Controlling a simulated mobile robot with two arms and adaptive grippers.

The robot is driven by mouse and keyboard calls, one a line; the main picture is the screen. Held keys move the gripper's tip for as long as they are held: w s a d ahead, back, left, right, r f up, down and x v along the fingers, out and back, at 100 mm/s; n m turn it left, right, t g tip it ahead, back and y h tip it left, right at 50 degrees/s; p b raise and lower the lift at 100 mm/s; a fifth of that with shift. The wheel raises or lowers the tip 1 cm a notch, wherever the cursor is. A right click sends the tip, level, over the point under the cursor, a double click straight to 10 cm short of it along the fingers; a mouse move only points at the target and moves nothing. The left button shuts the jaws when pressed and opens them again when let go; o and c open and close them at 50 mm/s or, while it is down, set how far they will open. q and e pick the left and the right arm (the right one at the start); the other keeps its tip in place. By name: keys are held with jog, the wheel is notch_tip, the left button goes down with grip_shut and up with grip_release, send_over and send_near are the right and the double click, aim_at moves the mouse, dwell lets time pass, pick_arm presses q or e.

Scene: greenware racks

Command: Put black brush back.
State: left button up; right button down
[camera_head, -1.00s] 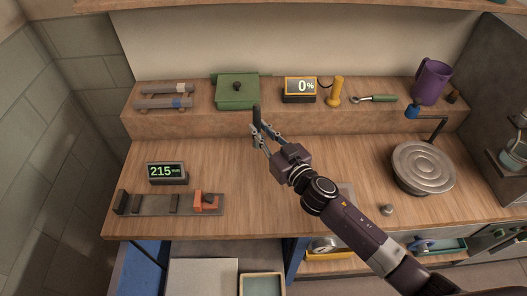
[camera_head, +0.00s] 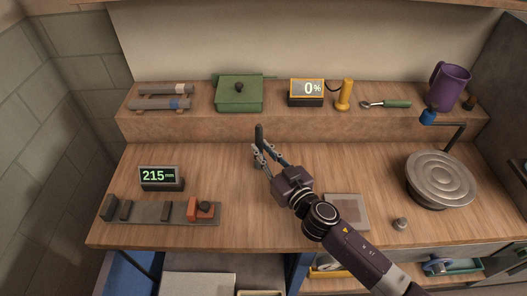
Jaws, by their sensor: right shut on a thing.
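My right gripper (camera_head: 266,160) is shut on the black brush (camera_head: 259,134), over the middle of the workbench (camera_head: 230,180). The brush shows as a slim dark shape standing up from the fingertips. Its lower part is hidden by the fingers, and I cannot tell whether it touches the bench. My left gripper is not in view.
A round turntable (camera_head: 440,178) is at right.

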jog(key=shift+s+f, duration=0.15)
jog(key=c, duration=1.8)
grip_release()
jog(key=shift+c, duration=0.2)
jog(key=shift+r, duration=0.35)
jog(key=v, duration=1)
jog(key=shift+f, duration=0.25)
jog(key=shift+v, duration=0.95)
jog(key=shift+d, duration=0.1)
